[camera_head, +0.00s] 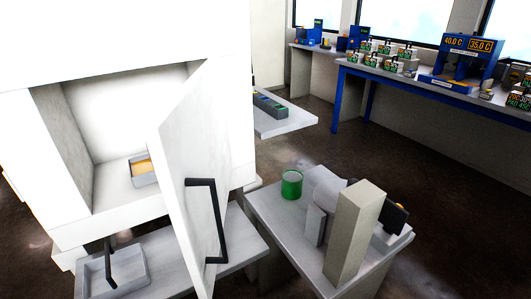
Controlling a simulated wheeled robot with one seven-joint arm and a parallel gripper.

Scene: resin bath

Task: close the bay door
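The bay door (180,145) is a white panel standing ajar, swung out from the right side of the bay opening. Its outer face is turned to the right and carries a long black bar handle (220,225). The open bay (120,120) is a white-walled recess in a large white cabinet (120,35). A small grey tray (137,179) with orange content sits inside on the bay floor, partly hidden by the door. My gripper is not in view, and nothing touches the door handle.
A grey bench (275,225) at right holds a green cup (291,185), a grey block-like device (321,195) and a tall beige block (354,235). A grey tray (135,262) with a black part sits below the bay. Dark floor (445,190) is open at right.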

